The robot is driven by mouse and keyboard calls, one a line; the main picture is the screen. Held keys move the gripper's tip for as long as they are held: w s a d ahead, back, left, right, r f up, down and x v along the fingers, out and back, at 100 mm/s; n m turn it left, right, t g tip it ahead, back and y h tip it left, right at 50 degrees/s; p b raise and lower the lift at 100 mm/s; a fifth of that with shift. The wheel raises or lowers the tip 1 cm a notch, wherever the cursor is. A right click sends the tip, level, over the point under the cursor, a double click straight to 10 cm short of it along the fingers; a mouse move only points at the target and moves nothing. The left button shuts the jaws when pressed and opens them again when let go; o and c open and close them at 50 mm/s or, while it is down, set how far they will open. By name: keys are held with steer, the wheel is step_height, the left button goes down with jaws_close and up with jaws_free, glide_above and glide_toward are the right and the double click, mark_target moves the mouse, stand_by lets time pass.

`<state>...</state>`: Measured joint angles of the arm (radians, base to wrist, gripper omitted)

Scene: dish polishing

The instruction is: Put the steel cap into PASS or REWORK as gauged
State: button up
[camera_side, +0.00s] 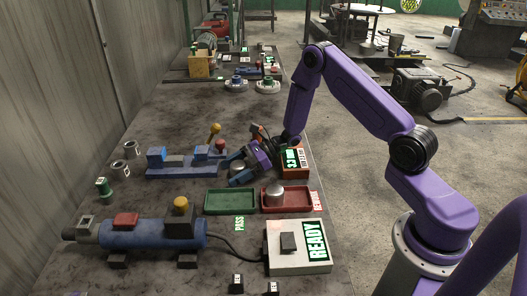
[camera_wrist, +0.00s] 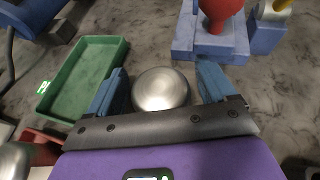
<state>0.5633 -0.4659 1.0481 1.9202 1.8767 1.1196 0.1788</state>
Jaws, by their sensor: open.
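A round steel cap (camera_wrist: 160,88) lies between the two open fingers of my gripper (camera_wrist: 160,85) in the wrist view, with a small gap on each side. The red REWORK tray (camera_side: 310,207) holds another domed steel piece (camera_side: 274,194). That tray's corner shows in the wrist view (camera_wrist: 45,138).
A blue fixture (camera_side: 180,170) with a red knob stands close by my gripper. An orange box with a lit display (camera_side: 294,161) is behind the red tray. A READY panel (camera_side: 300,258) and a blue motor-like unit (camera_side: 150,234) are in front. Two grey rings stand at left.

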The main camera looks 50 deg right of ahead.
steer(key=v, duration=1.7)
steer(key=shift+a+r, duration=0.1)
steer(key=shift+s+r, duration=0.1)
steer(key=shift+r, duration=0.05)
steer(key=s+a+r+n+g+h, duration=0.45)
steer(key=s+a+n+g, duration=0.55)
steer(key=s+a+n, duration=0.55)
steer(key=s+d+r+n+t+h, duration=0.1)
steer(key=s+r+n+t+h, duration=0.1)
steer(key=s+n, duration=0.5)
steer(key=s+d+r+n+t+h, duration=0.1)
steer(key=s+n+h, duration=0.4)
steer(key=n, duration=0.8)
steer(key=shift+s+r+t, duration=0.6)
steer(key=shift+s+r, duration=0.4)
steer(key=shift+s, duration=0.15)
steer(key=shift+d+n, duration=0.1)
steer(key=shift+n, duration=0.15)
